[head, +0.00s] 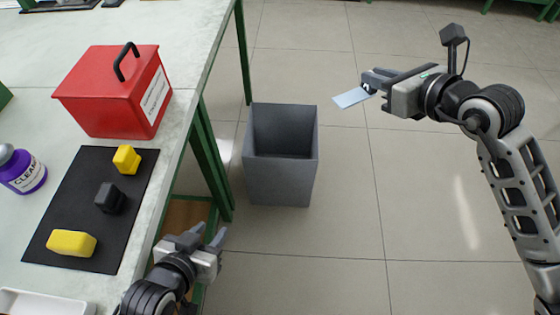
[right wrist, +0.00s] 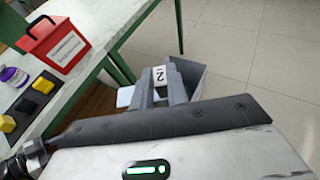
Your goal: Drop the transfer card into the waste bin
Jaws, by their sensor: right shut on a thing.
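The transfer card (head: 351,97) is a small pale blue-white sheet. My right gripper (head: 374,86) is shut on its edge and holds it in the air, to the right of the waste bin in the head view. The card (right wrist: 124,97) also shows at the fingers in the right wrist view. The waste bin (head: 280,182) is a grey open-topped box on the floor beside the bench; it appears empty. It shows partly behind the fingers in the right wrist view (right wrist: 193,75). My left gripper (head: 207,236) is open and empty near the bench's edge.
On the bench (head: 185,60) stand a red box (head: 105,95) with a black handle and a purple cleaner bottle (head: 25,172). A black mat (head: 75,200) holds two yellow blocks and a black one. A white tray (head: 40,303) is at the lower left. The floor around the bin is clear.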

